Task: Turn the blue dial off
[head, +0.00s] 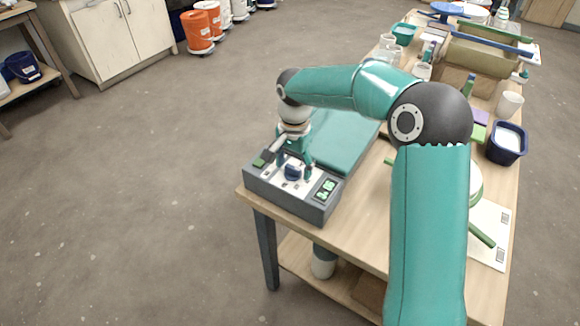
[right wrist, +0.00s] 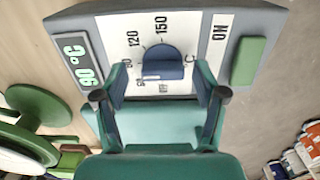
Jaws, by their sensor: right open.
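The blue dial (head: 292,172) is on the pale face of a grey control panel (head: 283,200) at the table's near left corner. In the right wrist view the dial (right wrist: 162,62) sits among printed marks, with 120 and 150 readable; its exact setting is hard to tell. A display with green digits (head: 326,188) is beside it. My right gripper (head: 294,163) is over the panel, fingers pointing down. In the right wrist view the gripper (right wrist: 163,88) is open, its fingers apart on either side of the dial's near edge; contact cannot be told. My left gripper is not visible.
A green switch (right wrist: 247,60) beside an ON label is on the panel. A teal slab (head: 345,140) lies behind the panel. Cups, a navy tub (head: 506,145) and trays crowd the table's right and far parts. Open floor lies left of the table.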

